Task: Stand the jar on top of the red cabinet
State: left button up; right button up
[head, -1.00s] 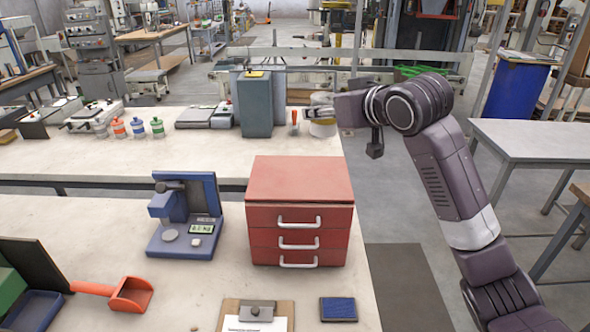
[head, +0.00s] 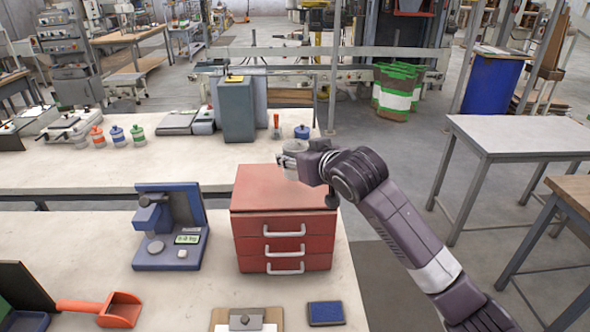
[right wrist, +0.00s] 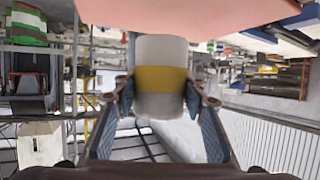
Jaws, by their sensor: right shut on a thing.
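The jar is pale with a yellow band and sits between the fingers of my right gripper in the right wrist view (right wrist: 160,80). In the head view, my right gripper (head: 302,163) is shut on the jar (head: 289,163), over the back right part of the red cabinet (head: 285,232). The cabinet's flat top (right wrist: 205,15) fills the upper edge of the right wrist view, close to one end of the jar. I cannot tell whether the jar touches it. The fingers partly hide the jar. My left gripper is not in view.
A blue scale (head: 172,228) stands left of the cabinet. A red scoop (head: 118,309), a clipboard (head: 246,318) and a blue pad (head: 326,313) lie in front. A blue jar (head: 301,131) and a grey box (head: 237,110) stand on the back table.

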aim_at(295, 173)
jog(key=shift+f+p, duration=0.45)
jog(key=shift+f, duration=1.85)
jog(key=o, duration=1.5)
jog(key=shift+c, duration=0.2)
jog(key=shift+s+d, duration=0.1)
jog(key=shift+s, duration=0.05)
jog(key=b+v, duration=0.2)
jog(key=v, duration=0.9)
jog(key=shift+s+d, duration=0.2)
jog(key=shift+s, duration=0.1)
